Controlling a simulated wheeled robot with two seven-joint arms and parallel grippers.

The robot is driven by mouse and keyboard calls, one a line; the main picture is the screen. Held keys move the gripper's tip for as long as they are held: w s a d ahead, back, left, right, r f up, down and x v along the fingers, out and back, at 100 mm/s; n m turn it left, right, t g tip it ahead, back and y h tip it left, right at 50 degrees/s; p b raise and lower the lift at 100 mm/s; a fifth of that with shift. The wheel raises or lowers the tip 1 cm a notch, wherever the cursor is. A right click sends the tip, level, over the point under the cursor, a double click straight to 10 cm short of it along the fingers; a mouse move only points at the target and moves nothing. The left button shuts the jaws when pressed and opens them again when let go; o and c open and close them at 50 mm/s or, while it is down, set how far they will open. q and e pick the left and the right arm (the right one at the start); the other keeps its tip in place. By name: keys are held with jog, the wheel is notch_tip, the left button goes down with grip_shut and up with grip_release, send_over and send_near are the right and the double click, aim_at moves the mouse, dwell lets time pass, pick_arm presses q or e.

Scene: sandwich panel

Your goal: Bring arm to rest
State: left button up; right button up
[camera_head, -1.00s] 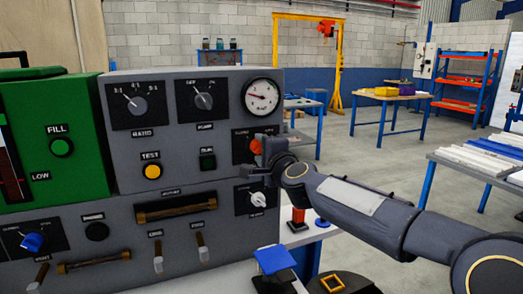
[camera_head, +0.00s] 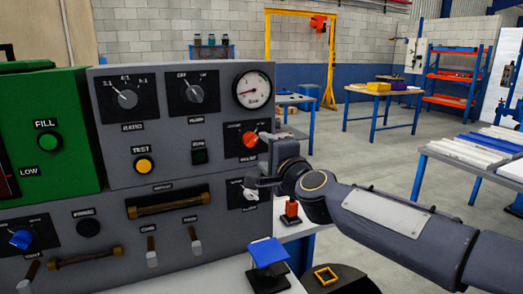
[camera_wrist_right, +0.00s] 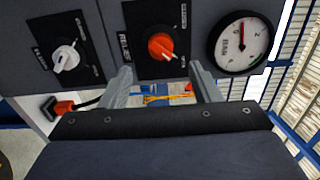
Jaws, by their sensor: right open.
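My right gripper (camera_head: 258,160) is at the right end of the grey control panel (camera_head: 180,165), in front of the orange knob (camera_head: 250,139) and above the white knob (camera_head: 250,193). In the right wrist view, its two fingers (camera_wrist_right: 160,85) stand apart with nothing between them. The orange knob (camera_wrist_right: 160,46) shows just beyond the fingertips there, and the white knob (camera_wrist_right: 66,58) is to the left. I cannot tell whether a finger touches the panel. My right arm reaches in from the right. My left gripper is not in the head view.
A pressure gauge (camera_head: 253,90) is at the panel's upper right. A green unit (camera_head: 50,135) adjoins the panel at left. A blue-topped item (camera_head: 267,252) and a red-handled item (camera_head: 291,211) stand below the gripper. Open floor (camera_head: 380,165) and workbenches lie to the right.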

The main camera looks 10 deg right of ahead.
jog(key=s+d+f+n+g, duration=0.3)
jog(key=s+f+n+g, duration=0.35)
jog(key=s+f, duration=0.95)
jog(key=s+d+f+n+g, duration=0.3)
jog(key=s+f+n+g, duration=0.4)
jog(key=s+f, duration=0.9)
jog(key=s+r+t+p, duration=0.1)
jog(key=s+r+p, duration=0.2)
jog(key=r+p, duration=1)
notch_tip(320, 180, up, 5)
jog(key=shift+s+a+f+n, duration=0.15)
jog(key=shift+a+n, duration=0.1)
jog(key=shift+n, duration=0.2)
jog(key=shift+t, duration=0.25)
